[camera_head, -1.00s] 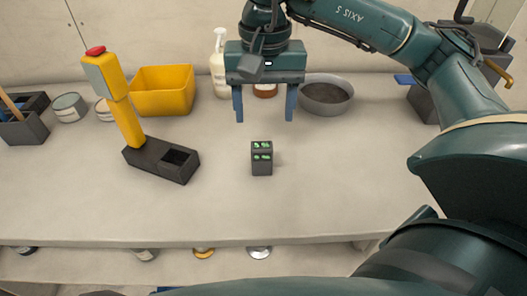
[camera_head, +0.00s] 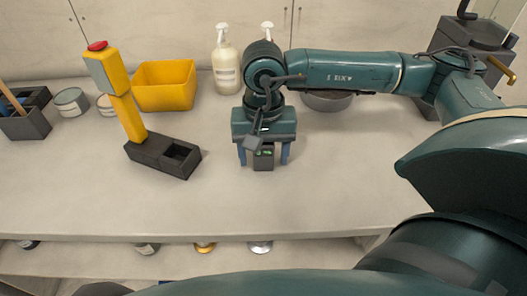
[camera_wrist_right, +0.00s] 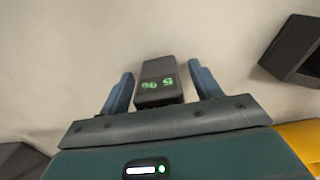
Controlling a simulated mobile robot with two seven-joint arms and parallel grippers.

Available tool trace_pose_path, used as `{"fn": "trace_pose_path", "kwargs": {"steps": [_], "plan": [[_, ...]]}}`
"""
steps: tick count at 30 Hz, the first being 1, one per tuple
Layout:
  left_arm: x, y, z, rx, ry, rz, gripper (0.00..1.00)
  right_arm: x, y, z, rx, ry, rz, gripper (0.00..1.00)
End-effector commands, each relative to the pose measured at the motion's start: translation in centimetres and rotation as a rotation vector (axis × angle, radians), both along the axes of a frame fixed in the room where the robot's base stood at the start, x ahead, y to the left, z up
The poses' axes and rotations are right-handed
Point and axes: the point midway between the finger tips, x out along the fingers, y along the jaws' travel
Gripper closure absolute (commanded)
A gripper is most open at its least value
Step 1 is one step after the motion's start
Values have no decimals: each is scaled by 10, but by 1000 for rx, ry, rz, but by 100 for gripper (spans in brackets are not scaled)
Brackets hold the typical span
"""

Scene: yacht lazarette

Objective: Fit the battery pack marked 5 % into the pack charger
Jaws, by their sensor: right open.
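The battery pack (camera_head: 264,161) is a small dark block with a green "5 %" on it. It stands on the bench under my right gripper (camera_head: 264,156). In the right wrist view the pack (camera_wrist_right: 158,82) sits between the two blue fingers of my right gripper (camera_wrist_right: 161,78), which are open, with a gap visible on each side. The pack charger (camera_head: 144,151) appears to be the long dark base to the left, with an empty square socket at its right end. Part of it shows in the right wrist view (camera_wrist_right: 292,48). My left gripper is out of view.
A yellow handle (camera_head: 128,112) with a red top rises from the charger's left end. Behind stand a yellow bin (camera_head: 164,87), pump bottles (camera_head: 226,68), a grey bowl (camera_head: 328,102) and tins (camera_head: 71,101). The bench front is clear.

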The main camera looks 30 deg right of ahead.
Motion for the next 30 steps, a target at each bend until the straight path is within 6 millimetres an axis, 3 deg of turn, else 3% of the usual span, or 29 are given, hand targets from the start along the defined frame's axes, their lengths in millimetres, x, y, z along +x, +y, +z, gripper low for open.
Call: {"fn": "trace_pose_path", "kwargs": {"steps": [7, 27, 30], "plan": [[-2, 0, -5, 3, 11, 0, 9, 0, 0, -1, 0, -1, 0, 37], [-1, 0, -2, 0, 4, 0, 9, 0, 0, -1, 0, -1, 0, 91], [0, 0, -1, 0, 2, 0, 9, 0, 0, -1, 0, -1, 0, 91]]}}
